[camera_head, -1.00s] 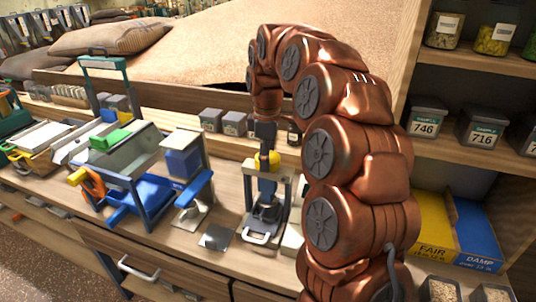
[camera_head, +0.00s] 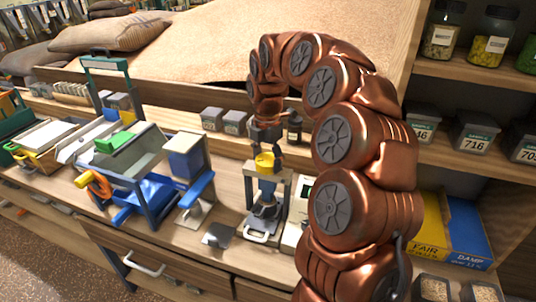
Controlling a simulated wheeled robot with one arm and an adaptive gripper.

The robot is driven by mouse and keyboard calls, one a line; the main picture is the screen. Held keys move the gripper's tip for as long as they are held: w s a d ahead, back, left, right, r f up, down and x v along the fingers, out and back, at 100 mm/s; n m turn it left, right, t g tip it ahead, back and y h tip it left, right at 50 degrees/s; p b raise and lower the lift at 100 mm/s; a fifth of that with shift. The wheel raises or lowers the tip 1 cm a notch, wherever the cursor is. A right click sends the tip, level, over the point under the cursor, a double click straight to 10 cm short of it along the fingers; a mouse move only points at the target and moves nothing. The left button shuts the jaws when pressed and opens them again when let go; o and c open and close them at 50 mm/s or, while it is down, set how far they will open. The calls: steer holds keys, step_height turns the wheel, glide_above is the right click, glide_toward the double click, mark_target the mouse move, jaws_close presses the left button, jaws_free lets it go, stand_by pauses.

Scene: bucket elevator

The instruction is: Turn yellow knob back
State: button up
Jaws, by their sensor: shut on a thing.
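The yellow knob (camera_head: 265,161) sits on top of a small grey press-like stand (camera_head: 249,190) on the wooden bench, near the middle of the view. A blue part (camera_head: 267,186) shows below the knob inside the stand. My copper arm arches over from the right, and my gripper (camera_head: 266,150) points down at the knob from above. It is shut on the yellow knob. The fingertips are small in the picture, and their exact contact is hard to see.
A blue device with an orange handwheel (camera_head: 97,186) and a blue box (camera_head: 186,160) stand left of the stand. A white device (camera_head: 296,215) is close on its right. Small grey jars (camera_head: 211,119) and a dark bottle (camera_head: 294,127) stand behind.

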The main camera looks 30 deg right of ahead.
mark_target(268, 159)
steer(key=n+p, duration=0.3)
steer(key=n, duration=0.2)
steer(key=shift+r+n, duration=0.15)
steer(key=shift+n, duration=0.15)
steer(key=n+p, duration=0.2)
steer(key=n, duration=0.2)
steer(key=shift+n+p, duration=0.3)
steer(key=shift+n, duration=0.1)
steer(key=o, duration=1.1)
steer(key=shift+o, duration=0.2)
step_height(268, 159, up, 12)
stand_by(0.3)
